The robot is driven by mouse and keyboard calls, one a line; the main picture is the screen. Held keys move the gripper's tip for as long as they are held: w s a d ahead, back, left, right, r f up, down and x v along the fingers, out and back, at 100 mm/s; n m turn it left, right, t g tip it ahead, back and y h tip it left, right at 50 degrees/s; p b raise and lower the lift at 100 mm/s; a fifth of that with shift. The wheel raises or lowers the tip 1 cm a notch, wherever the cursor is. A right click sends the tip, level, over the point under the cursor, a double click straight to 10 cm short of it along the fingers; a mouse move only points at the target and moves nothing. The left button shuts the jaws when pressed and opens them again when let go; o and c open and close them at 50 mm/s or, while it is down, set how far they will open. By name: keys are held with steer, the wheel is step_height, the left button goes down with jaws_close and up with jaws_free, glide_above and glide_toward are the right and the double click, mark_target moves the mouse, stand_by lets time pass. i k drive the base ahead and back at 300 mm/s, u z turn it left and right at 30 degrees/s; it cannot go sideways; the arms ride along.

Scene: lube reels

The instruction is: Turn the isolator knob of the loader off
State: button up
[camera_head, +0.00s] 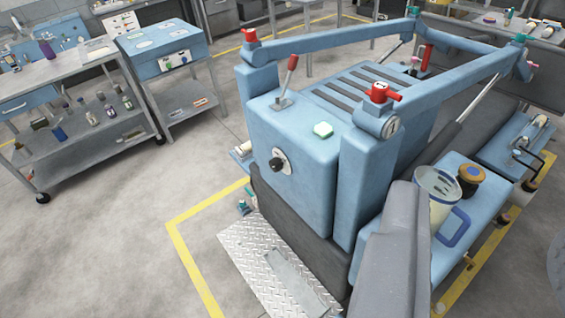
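The blue loader (303,151) stands right of the middle, its two arms reaching back toward the upper right. A round black isolator knob (279,163) with a pale mark sits on its near blue face, apart from anything of mine. The knob is small in the picture, and I cannot tell which setting it is at. My gripper is not visible in this view.
A grey workbench (75,70) with bottles and a blue cabinet (165,48) stand at the left. A checkered metal plate (268,262) lies before the loader. A jug (438,190) stands on its right side. The floor at lower left is clear.

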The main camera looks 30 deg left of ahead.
mark_target(277, 164)
steer(key=k, duration=0.65)
steer(key=u, duration=0.45)
steer(key=i, duration=0.75)
steer(key=u, duration=0.5)
steer(key=i, duration=0.95)
steer(key=z, duration=0.45)
